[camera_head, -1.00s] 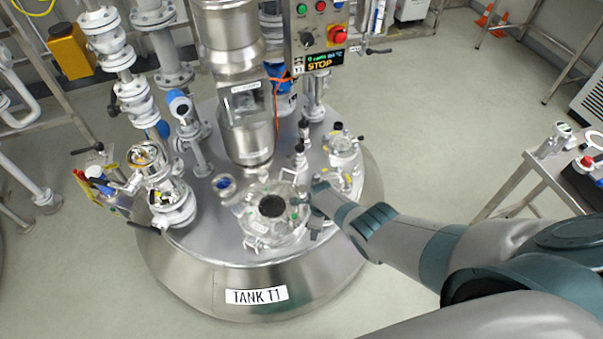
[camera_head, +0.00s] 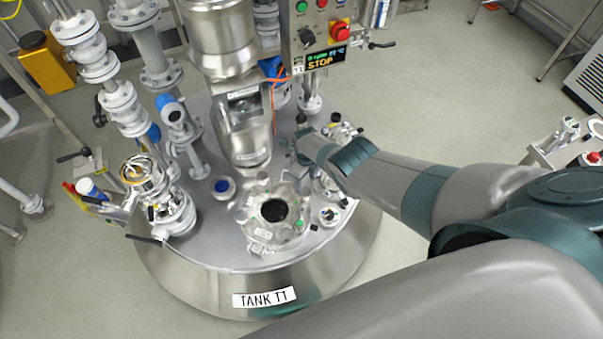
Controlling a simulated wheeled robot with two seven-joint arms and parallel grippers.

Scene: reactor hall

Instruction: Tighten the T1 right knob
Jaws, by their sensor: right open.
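Tank T1 (camera_head: 205,248) is a round steel vessel with a label on its front. Near the front of its lid is a round hatch (camera_head: 250,222) with a dark central opening and small fittings around its rim, one with a green spot (camera_head: 299,224) on the right. Which fitting is the right knob is too small to tell. My right gripper (camera_head: 289,148) is open, over the lid behind the hatch and apart from it, right of the central steel column. Its fingers are small and partly hidden by my wrist. My left gripper is not in view.
The central steel column (camera_head: 221,35) and control box (camera_head: 318,28) with a STOP display stand behind the hatch. Valves and pipes (camera_head: 128,110) crowd the left. A blue-capped port (camera_head: 223,186) is left of the hatch. A steel table (camera_head: 548,150) is at the right. Floor in front is free.

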